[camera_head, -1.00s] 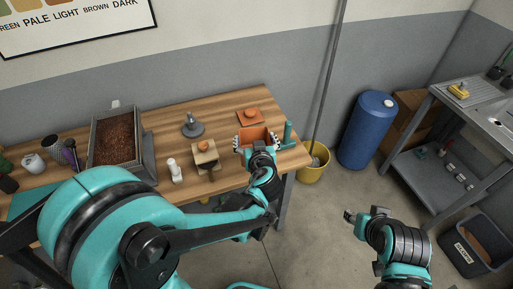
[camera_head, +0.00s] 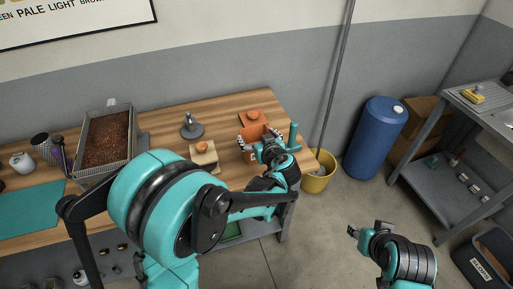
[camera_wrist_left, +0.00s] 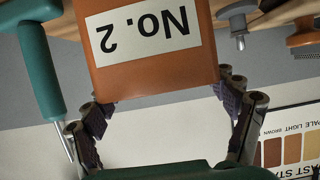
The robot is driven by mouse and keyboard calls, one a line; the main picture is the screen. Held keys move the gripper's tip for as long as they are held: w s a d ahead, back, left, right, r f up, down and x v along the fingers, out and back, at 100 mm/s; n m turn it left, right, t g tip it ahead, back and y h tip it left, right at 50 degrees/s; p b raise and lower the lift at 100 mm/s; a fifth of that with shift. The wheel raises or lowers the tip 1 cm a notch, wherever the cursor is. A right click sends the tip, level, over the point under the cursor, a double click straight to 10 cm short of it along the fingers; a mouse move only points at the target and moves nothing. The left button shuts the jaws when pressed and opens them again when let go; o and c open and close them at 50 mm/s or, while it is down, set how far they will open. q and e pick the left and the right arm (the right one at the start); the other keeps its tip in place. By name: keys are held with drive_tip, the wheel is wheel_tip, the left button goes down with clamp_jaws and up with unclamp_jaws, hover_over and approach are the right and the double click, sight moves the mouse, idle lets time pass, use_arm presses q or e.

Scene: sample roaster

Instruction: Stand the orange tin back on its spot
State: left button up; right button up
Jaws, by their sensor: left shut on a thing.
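The orange tin (camera_head: 249,133) is at the right part of the wooden table, just in front of an orange square piece with a round knob (camera_head: 254,116). In the left wrist view the tin (camera_wrist_left: 205,66) shows a white "No. 2" label, upside down in the picture. My left gripper (camera_head: 262,143) is shut on the tin, its fingers at the tin's two sides; the gripper (camera_wrist_left: 165,104) shows at the bottom of the wrist view. I cannot tell whether the tin's base touches the table. My right gripper (camera_head: 354,231) is over the floor, away from the table; its finger state is unclear.
A teal upright handle (camera_head: 294,134) stands close right of the tin. A wooden block with an orange top (camera_head: 203,157) and a grey knobbed piece (camera_head: 191,127) are to the left. A bean tray (camera_head: 107,139) is farther left. A yellow bucket (camera_head: 319,177) is beyond the table's right end.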

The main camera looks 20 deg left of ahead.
sight(252, 139)
use_arm(q)
wheel_tip(252, 139, down, 4)
drive_tip(key=shift+f+b, duration=0.1)
drive_tip(key=shift+b, duration=1.15)
drive_tip(key=o, duration=1.1)
drive_tip(key=shift+o, duration=0.2)
